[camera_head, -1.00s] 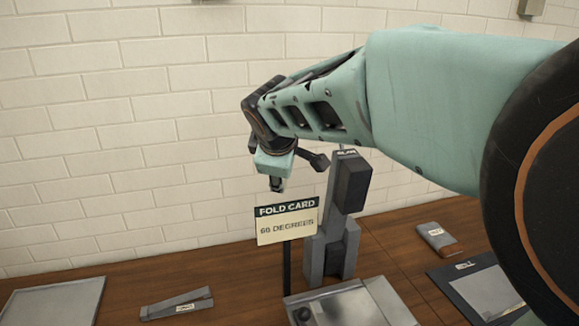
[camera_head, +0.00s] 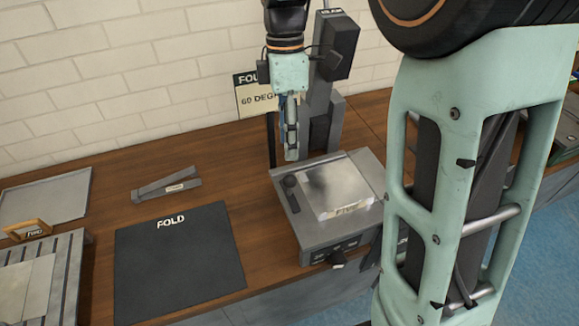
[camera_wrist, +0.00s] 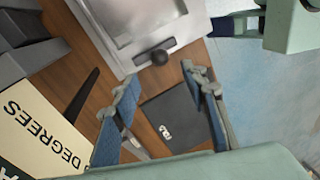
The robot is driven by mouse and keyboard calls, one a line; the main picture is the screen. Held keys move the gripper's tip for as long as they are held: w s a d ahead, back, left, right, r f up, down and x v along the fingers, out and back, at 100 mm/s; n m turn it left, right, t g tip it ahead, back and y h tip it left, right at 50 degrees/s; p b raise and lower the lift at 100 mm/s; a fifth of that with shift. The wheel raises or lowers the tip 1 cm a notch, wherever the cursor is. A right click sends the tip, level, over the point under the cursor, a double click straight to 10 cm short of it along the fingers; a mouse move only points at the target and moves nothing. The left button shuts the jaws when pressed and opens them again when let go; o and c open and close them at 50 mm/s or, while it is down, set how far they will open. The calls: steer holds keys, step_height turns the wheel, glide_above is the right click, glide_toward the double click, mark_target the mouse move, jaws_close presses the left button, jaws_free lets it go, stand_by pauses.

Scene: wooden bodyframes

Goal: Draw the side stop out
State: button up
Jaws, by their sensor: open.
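A grey machine (camera_head: 325,228) stands on the bench, with a bright metal plate (camera_head: 335,188) on top. My gripper (camera_head: 291,157) points down, open and empty, just behind and above the machine's left edge. In the wrist view, the black knob appears just beyond the two fingertips (camera_wrist: 160,78), apart from them.
A fold card sign (camera_head: 256,97) and a grey upright column (camera_head: 320,105) stand close behind my gripper. A black FOLD mat (camera_head: 180,255) lies left of the machine.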

mark_target(290, 175)
steer(key=f, duration=0.3)
steer(key=s+f, duration=0.1)
steer(key=f, duration=0.5)
steer(key=shift+s+d+f, duration=0.1)
steer(key=shift+s, duration=0.25)
jaws_close()
